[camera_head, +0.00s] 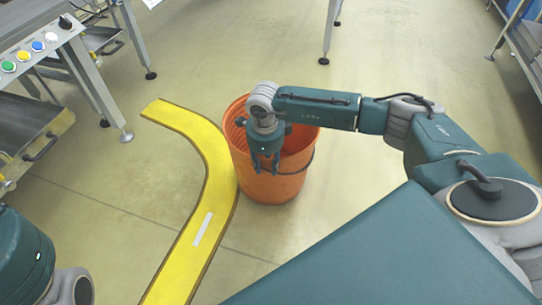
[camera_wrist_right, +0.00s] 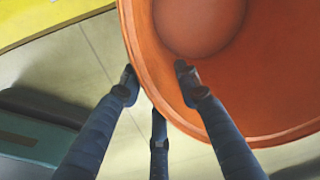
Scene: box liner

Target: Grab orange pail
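The orange pail (camera_head: 268,190) stands upright on the floor in the middle of the head view. A dark handle loops along its right side. My right gripper (camera_head: 266,167) points down at the pail's near side. In the right wrist view, my right gripper's (camera_wrist_right: 157,84) fingers are spread apart and empty. One finger is over the inside of the pail (camera_wrist_right: 265,105) and another is outside its rim. The rim passes between them, and I cannot tell whether any finger touches it. My left gripper is out of view; only part of my left arm shows at the lower left.
A curved yellow floor strip (camera_head: 208,150) runs just left of the pail. A machine frame with coloured buttons (camera_head: 35,45) stands at the upper left, with a grey tray (camera_head: 30,130) below it. A shelf (camera_head: 525,45) stands at the upper right. The floor behind the pail is clear.

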